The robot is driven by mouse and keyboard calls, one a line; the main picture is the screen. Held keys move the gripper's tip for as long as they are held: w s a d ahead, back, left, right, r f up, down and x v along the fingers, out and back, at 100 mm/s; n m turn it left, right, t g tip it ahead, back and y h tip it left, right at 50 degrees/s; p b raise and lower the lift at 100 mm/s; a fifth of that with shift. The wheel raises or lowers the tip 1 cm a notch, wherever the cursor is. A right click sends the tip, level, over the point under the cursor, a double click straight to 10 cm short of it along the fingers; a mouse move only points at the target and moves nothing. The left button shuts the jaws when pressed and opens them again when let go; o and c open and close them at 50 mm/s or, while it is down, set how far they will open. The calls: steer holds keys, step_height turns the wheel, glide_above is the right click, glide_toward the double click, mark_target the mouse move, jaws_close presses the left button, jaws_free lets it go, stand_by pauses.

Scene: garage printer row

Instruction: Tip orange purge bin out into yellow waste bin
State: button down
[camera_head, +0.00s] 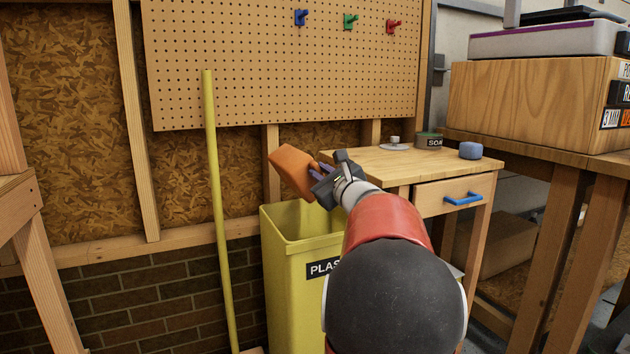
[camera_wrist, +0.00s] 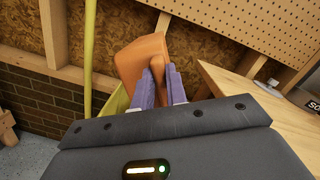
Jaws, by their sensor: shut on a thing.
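The orange purge bin (camera_head: 293,171) is held tilted above the yellow waste bin (camera_head: 290,278), near its back rim. My gripper (camera_head: 322,173) is shut on it from the right side. In the wrist view, the orange bin (camera_wrist: 142,62) sits between the two purple fingers of my gripper (camera_wrist: 157,88), which pinch a tab on it. Its inside is not visible, so I cannot tell whether it holds anything. The yellow bin stands upright on the floor, its opening partly visible and its right side hidden by my arm. A strip of the yellow bin shows in the wrist view (camera_wrist: 118,102).
A small wooden table (camera_head: 380,165) with a blue-handled drawer stands close to the right of the bin. A yellow pole (camera_head: 216,210) stands left of the bin. A pegboard (camera_head: 285,60) hangs behind.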

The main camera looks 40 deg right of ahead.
steer(key=n, duration=0.2)
steer(key=shift+r+n+y, duration=0.3)
steer(key=shift+n+y, duration=0.1)
steer(key=shift+f+n+b, duration=0.15)
steer(key=shift+n+b, duration=0.3)
steer(key=shift+n, duration=0.55)
steer(key=n+b, duration=0.3)
steer(key=shift+d+f+g, duration=0.2)
steer(key=shift+d+g, duration=0.1)
steer(key=shift+s+d+r+n+y+b, duration=0.15)
steer(key=shift+n+b, duration=0.25)
steer(key=shift+n, duration=0.75)
steer(key=shift+s+d+r+n+y+b, duration=0.1)
steer(key=shift+d+r+n+y+b, duration=0.25)
steer(key=shift+n, duration=0.8)
steer(key=shift+a, duration=0.1)
